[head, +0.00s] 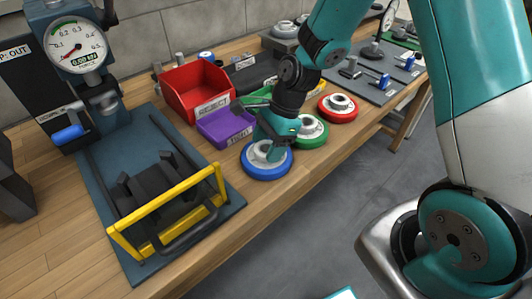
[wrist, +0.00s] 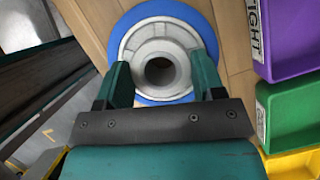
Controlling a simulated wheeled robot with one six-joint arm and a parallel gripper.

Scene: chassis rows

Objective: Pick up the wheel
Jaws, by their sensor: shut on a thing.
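A wheel with a blue rim and a grey hub (head: 266,169) is on the wooden bench near its front edge in the head view. It also shows in the wrist view (wrist: 158,12), with its central hole facing the camera. My gripper (head: 268,149) reaches down to the blue wheel from above. In the wrist view its two fingers (wrist: 160,80) sit on either side of the grey hub, shut on it. A green wheel (head: 312,130) and a red wheel (head: 338,107) stand to the right in the head view. My arm partly covers the green one.
Behind the wheel are a purple bin (head: 222,128) and a red bin (head: 196,92). A press with a gauge (head: 76,48) and a yellow guard (head: 165,228) is at the left. A grey mat with small parts (head: 370,78) lies at the far right.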

